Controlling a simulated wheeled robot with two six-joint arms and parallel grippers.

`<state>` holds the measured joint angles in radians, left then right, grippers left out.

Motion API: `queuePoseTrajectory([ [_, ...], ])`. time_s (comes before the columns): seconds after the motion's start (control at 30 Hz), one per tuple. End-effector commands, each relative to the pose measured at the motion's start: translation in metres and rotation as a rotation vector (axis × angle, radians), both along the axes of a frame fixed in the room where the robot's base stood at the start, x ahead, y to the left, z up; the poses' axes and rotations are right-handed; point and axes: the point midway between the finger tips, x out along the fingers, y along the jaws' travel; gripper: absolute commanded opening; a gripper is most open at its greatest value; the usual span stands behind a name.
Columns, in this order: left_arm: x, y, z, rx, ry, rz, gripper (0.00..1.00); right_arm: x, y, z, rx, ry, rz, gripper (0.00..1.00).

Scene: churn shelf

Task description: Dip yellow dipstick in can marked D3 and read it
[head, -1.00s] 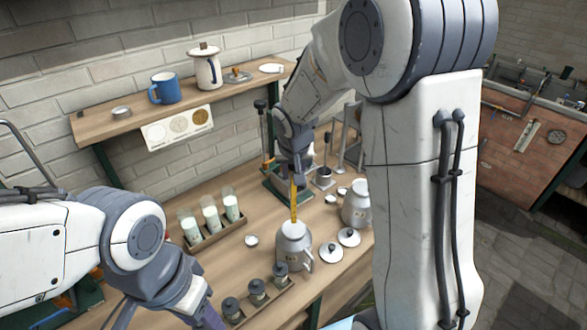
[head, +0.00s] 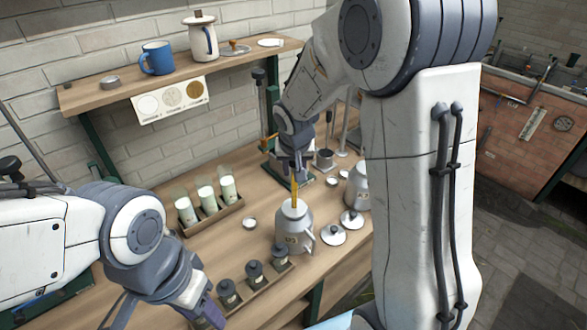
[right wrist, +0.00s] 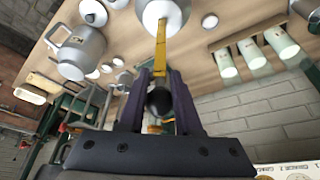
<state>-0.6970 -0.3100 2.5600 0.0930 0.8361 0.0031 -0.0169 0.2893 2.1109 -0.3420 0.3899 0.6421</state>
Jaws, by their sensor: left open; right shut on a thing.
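The open metal can (head: 292,230) stands on the bench, with a dark mark on its front that looks like D3. My right gripper (head: 294,174) is above it, shut on the yellow dipstick (head: 294,192), which hangs upright. Its lower end meets the can's mouth and seems to be inside; the tip is hidden. In the right wrist view the dipstick (right wrist: 160,45) runs from between the fingers (right wrist: 160,85) to the mouth of the can (right wrist: 150,14). My left gripper (head: 205,312) is open and empty, low at the front left, partly cut off.
A second metal can (head: 357,188) stands right of the marked can, partly behind my right arm. Loose lids (head: 333,235) lie between. A rack of milk bottles (head: 206,198) and a tray of dark-topped jars (head: 254,274) flank it. A shelf (head: 120,95) runs above.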

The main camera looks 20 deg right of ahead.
Motion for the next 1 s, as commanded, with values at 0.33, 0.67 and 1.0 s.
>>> queuePoseTrajectory([
  [0.33, 0.0, 0.0, -0.032, 0.0, 0.0, -0.002, 0.5, 0.0, 0.0, -0.032, 0.0, -0.001, 0.0, 0.0],
  [0.67, 0.0, 0.0, -0.059, 0.0, 0.0, -0.003, 0.5, 0.0, 0.0, -0.059, 0.0, 0.0, 0.0, 0.0],
  [1.0, 0.0, 0.0, -0.085, 0.0, 0.0, -0.004, 0.5, 0.0, 0.0, -0.086, 0.0, 0.0, 0.0, 0.0],
])
